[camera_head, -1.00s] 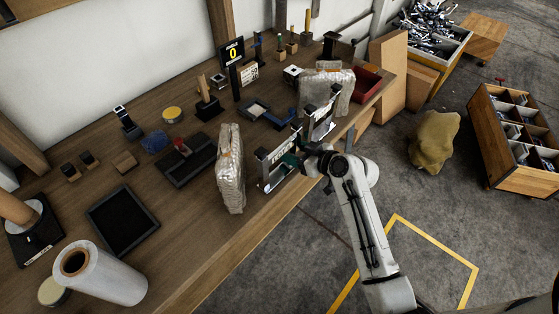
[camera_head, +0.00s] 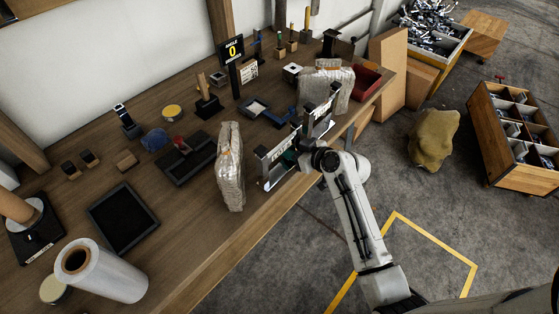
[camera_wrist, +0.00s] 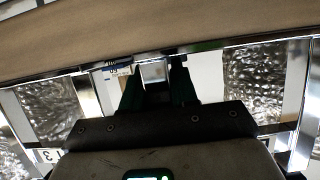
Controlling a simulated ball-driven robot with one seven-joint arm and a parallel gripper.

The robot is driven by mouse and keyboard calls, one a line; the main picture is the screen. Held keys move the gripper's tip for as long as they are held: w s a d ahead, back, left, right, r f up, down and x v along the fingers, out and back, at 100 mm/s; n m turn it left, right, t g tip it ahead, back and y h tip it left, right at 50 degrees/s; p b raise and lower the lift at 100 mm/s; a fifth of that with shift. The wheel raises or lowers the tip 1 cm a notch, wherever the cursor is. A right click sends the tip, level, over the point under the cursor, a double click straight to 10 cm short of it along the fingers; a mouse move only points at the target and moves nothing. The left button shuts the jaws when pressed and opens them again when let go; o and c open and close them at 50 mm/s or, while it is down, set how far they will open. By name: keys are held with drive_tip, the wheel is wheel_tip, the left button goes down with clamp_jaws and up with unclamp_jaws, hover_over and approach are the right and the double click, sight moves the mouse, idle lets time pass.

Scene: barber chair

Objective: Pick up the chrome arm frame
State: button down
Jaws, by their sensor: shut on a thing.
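The chrome arm frame (camera_head: 268,182) is at the bench's front edge, between two wrapped silvery packages. It is partly hidden by my wrist in the head view. In the wrist view its bright chrome bar (camera_wrist: 228,45) runs across the picture under a tan pad, with chrome uprights at both sides. My gripper (camera_wrist: 155,72) is shut on the middle of this frame, with a short chrome piece between the two dark fingers. In the head view my gripper (camera_head: 299,158) is mostly hidden behind my wrist. I cannot tell whether the frame touches the bench.
One wrapped package (camera_head: 230,170) stands close left of the frame, another (camera_head: 330,84) behind it to the right. A black tray (camera_head: 122,220) and a plastic roll (camera_head: 102,271) lie further left. A red bin (camera_head: 368,80) is at the right end. Floor in front is open.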

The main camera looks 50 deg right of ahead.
sight(296, 137)
drive_tip(key=shift+r, duration=0.2)
idle(0.4)
drive_tip(key=shift+r, duration=0.5)
wheel_tip(296, 137, up, 2)
drive_tip(key=shift+r, duration=0.2)
drive_tip(key=s+r, duration=0.4)
drive_tip(key=shift+s+a+r, duration=0.15)
drive_tip(key=shift+a+r, duration=0.2)
drive_tip(key=shift+a, duration=0.05)
drive_tip(key=a+b+v, duration=0.1)
drive_tip(key=a+v, duration=0.1)
drive_tip(key=v, duration=0.8)
drive_tip(key=shift+r, duration=0.5)
